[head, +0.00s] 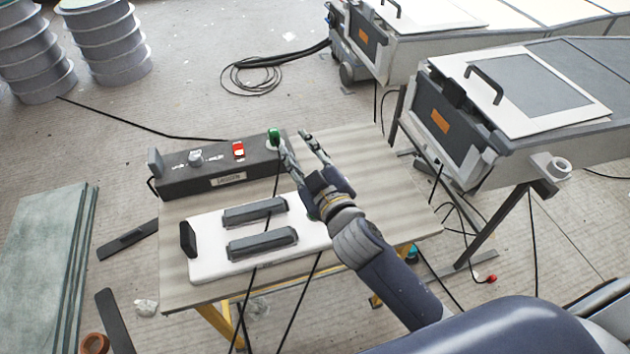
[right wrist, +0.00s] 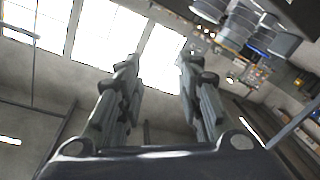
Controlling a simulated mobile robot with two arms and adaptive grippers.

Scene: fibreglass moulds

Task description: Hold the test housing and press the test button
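The test housing (head: 212,172) is a long dark grey box at the back left of the table in the head view. Its top carries a green button (head: 274,135) at the right end, a red switch (head: 239,149) and a pale knob (head: 195,157). My right gripper (head: 294,142) is open, its fingers pointing away just right of the green button. One fingertip is close to the button; I cannot tell whether they touch. In the right wrist view the fingers (right wrist: 159,64) are apart with nothing between them. My left gripper is in neither view.
A white panel (head: 205,265) with two dark grey bars lies at the front of the wooden table (head: 375,175). The table's right side is bare. Dark cables hang over its front. Grey machines (head: 450,130) stand at right, ringed drums (head: 110,45) at back left.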

